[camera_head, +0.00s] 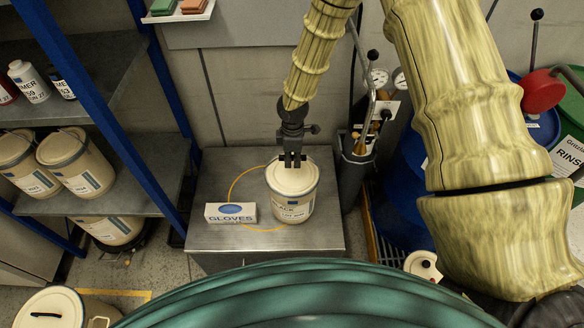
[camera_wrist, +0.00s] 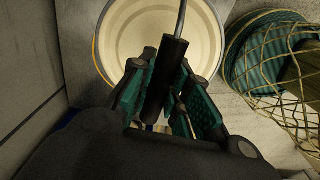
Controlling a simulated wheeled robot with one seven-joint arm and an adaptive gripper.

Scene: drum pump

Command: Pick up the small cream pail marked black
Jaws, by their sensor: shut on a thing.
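The small cream pail (camera_head: 293,193) stands upright on a metal bench, its label facing the camera and partly readable, ending in "ACK". My gripper (camera_head: 292,162) is directly above its lid, pointing down. In the wrist view my gripper (camera_wrist: 163,95) is shut on the black grip of the pail's wire handle, which stands up between the fingers. The cream lid of the pail (camera_wrist: 130,35) lies below the fingers there. I cannot tell from these frames whether the pail's base is touching the bench.
Shelves with cream pails (camera_head: 76,163) stand at left. A grey cylinder (camera_head: 354,185) with a pump stands close right. A blue drum (camera_head: 400,190) is farther right.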

